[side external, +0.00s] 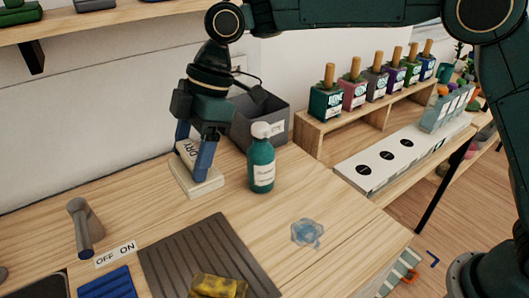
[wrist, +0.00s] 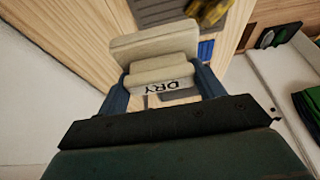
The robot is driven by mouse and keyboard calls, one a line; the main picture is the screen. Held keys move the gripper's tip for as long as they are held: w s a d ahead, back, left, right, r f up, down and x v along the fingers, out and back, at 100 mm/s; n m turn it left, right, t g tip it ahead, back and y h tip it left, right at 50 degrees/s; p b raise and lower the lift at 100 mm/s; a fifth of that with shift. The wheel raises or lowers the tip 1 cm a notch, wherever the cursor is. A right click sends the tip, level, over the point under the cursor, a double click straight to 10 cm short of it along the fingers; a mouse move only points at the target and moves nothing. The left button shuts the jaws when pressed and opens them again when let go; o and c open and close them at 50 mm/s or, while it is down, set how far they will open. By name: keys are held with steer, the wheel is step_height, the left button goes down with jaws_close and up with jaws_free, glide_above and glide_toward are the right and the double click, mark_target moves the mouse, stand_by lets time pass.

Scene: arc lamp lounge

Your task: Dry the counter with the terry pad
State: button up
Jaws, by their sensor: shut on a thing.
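My gripper (side external: 196,152) is shut on the grip block of the cream terry pad (side external: 206,187), which has "DRY" printed on it. In the side external view the pad is at the back of the wooden counter (side external: 305,199), left of a green bottle. I cannot tell whether its underside touches the counter. In the wrist view the pad (wrist: 154,46) is between the two blue fingers of my gripper (wrist: 160,88). A bluish clear puddle (side external: 307,232) lies on the counter at the front right, apart from the pad.
The green bottle (side external: 261,165) stands close right of the pad, before a grey bin (side external: 268,118). A dark ribbed mat (side external: 205,250) with a yellow sponge (side external: 218,286) lies in front. A tap-like lever (side external: 82,228) is at left. Counter between bottle and puddle is clear.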

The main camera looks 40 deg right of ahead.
steer(key=s+d+f, duration=0.3)
steer(key=d+f, duration=0.2)
steer(key=d, duration=0.3)
steer(key=s+d+f, duration=0.4)
steer(key=d, duration=0.5)
steer(key=shift+s+d+f, duration=0.15)
steer(key=shift+d+f, duration=0.05)
steer(key=shift+f, duration=0.2)
steer(key=shift+f, duration=0.1)
